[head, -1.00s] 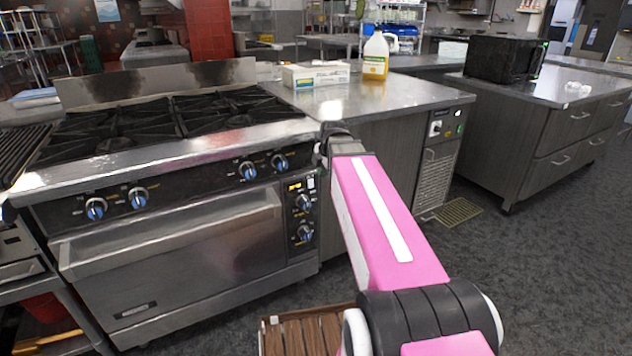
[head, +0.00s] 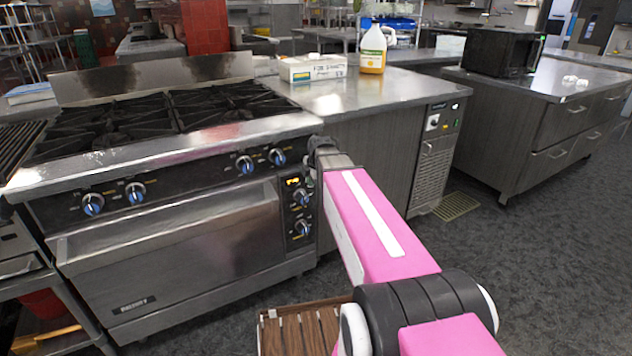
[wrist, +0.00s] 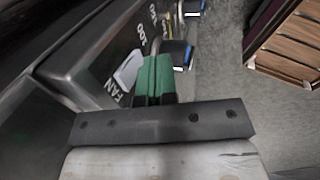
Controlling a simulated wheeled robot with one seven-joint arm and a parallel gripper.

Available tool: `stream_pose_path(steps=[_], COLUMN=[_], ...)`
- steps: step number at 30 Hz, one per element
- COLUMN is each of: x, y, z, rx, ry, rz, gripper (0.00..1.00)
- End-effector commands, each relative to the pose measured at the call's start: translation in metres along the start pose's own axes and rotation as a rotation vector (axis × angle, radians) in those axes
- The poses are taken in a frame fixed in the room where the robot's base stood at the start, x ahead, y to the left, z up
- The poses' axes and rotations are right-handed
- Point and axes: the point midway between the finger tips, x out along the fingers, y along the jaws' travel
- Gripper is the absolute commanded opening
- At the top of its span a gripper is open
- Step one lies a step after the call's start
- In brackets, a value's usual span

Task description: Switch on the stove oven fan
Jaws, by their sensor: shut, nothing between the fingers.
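The stove oven (head: 170,250) stands at the left in the head view, with blue-marked knobs and a black control panel (head: 299,228) at the right of its door. In the wrist view a pale rocker switch (wrist: 130,68) sits beside the printed word FAN. My gripper (wrist: 153,78) has green fingertips that are shut together and empty. The tips are right beside the switch and overlap its edge in the picture. I cannot tell whether they touch it. In the head view my fingertips are not clear near the panel's upper right edge.
A steel counter (head: 400,88) with a box (head: 313,69) and a yellow jug (head: 373,50) adjoins the stove. A wooden slatted thing (head: 300,330) is low in front. Open floor lies to the right.

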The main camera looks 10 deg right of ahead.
Motion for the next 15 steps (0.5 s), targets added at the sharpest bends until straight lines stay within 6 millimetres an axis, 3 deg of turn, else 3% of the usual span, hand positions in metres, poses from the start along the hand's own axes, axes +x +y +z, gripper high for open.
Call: stream_pose_path(steps=[15], x=[0.0044], y=[0.0086], z=[0.0], rx=[-0.001], ry=[0.0], rz=[0.0], gripper=[0.0])
